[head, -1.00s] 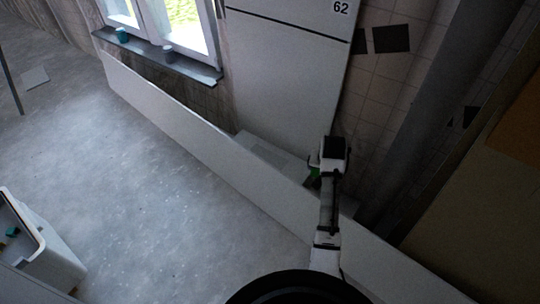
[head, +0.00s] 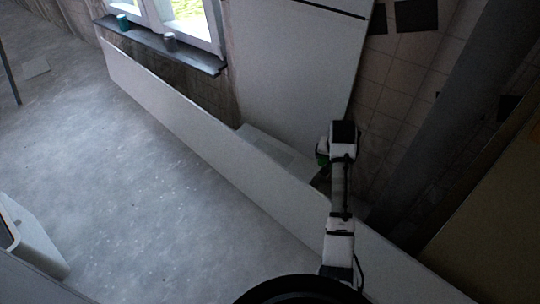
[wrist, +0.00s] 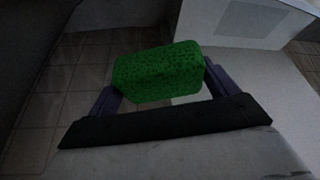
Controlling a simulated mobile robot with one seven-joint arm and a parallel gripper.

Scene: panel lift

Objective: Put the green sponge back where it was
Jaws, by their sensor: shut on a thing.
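The green sponge (wrist: 158,73) is between the two dark fingers of my gripper (wrist: 160,84) in the wrist view. The gripper is shut on it and holds it above a tiled floor. In the head view, a small bit of the sponge (head: 322,160) shows at the left of my gripper (head: 325,150), beyond the long white panel. The rest of the sponge is hidden there by my wrist.
A long white low panel (head: 200,125) runs across the room between my base and the gripper. A pale step-like block (head: 277,148) stands behind it, below a tall white cabinet (head: 290,70). A windowsill (head: 160,45) holds a teal cup (head: 122,22) and a grey cup (head: 169,41). The grey floor (head: 130,190) at left is largely clear.

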